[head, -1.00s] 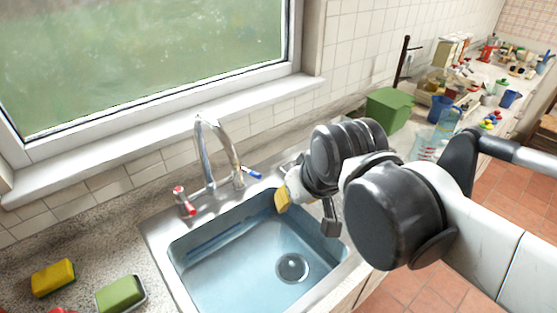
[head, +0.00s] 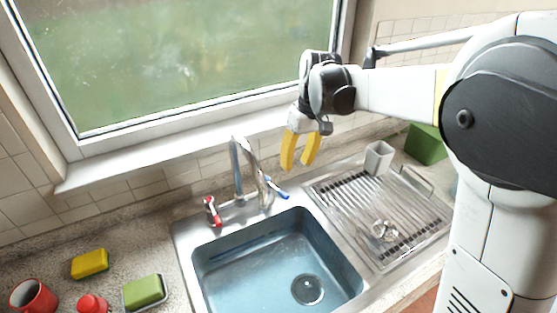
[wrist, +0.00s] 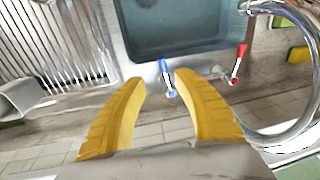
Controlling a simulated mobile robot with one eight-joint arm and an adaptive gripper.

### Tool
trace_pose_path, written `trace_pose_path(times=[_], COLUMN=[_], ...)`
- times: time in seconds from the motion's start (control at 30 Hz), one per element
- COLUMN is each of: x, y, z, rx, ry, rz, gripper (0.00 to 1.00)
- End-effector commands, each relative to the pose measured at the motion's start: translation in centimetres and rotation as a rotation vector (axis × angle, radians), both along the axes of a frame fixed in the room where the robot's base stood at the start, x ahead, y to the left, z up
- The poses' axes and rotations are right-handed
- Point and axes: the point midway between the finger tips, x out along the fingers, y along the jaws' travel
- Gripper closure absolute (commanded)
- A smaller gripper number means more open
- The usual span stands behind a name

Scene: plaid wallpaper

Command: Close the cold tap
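The cold tap's blue handle (head: 277,188) is at the right of the chrome faucet (head: 238,168), behind the sink. It sticks out to the right and slightly toward the front. In the wrist view the blue handle (wrist: 166,75) shows between my two yellow fingertips, beyond them. My gripper (head: 297,166) is open and empty, pointing down, above and slightly right of the blue handle, apparently not touching it. The hot tap's red handle (head: 212,211) is at the left of the faucet and also shows in the wrist view (wrist: 238,62).
The curved spout rises close to the left of my gripper. The sink (head: 285,265) is in front. A drying rack (head: 385,215) with a white cup (head: 379,157) is at the right. Window and sill (head: 170,155) are behind. Sponges (head: 145,291) and a red mug (head: 33,297) are at the left.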

Motion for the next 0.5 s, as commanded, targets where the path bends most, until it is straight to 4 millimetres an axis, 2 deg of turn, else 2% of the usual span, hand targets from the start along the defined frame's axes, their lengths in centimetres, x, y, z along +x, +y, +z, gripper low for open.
trace_pose_path(times=[0.03,0.2,0.37,0.5], x=[1.0,2.5,2.7,2.5], y=[0.5,1.4,1.7,2.1], z=[-0.4,-1.8,-3.0,-5.2], rx=[0.004,0.016,0.018,0.017], ry=[0.022,0.072,0.084,0.083], rz=[0.021,0.069,0.082,0.081], gripper=[0.63,0.63,0.63,0.63])
